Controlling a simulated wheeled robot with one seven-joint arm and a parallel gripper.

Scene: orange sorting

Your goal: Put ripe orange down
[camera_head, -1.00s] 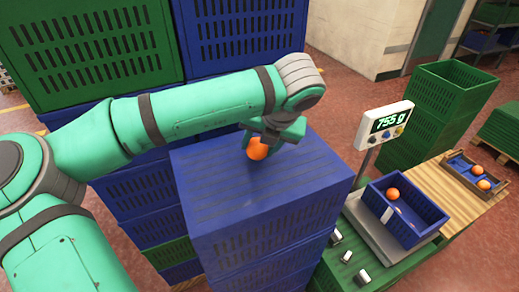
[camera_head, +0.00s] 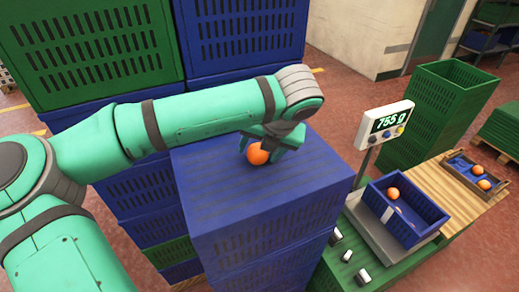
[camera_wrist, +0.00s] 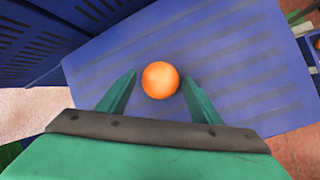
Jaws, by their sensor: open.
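The ripe orange (camera_head: 257,154) is bright orange and round. It rests on the slatted blue crate top (camera_head: 270,200) in the head view, near its back edge. The wrist view shows the orange (camera_wrist: 160,80) between and slightly beyond my fingertips, with blue surface visible on both sides of it. My gripper (camera_head: 268,148) is open around the orange, low over the crate top. In the wrist view my gripper's two green fingers (camera_wrist: 160,88) stand apart, with a gap on each side of the orange.
A scale display (camera_head: 389,122) reads 755 g. Beside it a small blue crate (camera_head: 432,217) holds an orange on the scale. A tray (camera_head: 497,194) with oranges sits on the wooden bench (camera_head: 450,185). Tall stacked crates (camera_head: 245,40) stand behind my arm. The crate top's front is clear.

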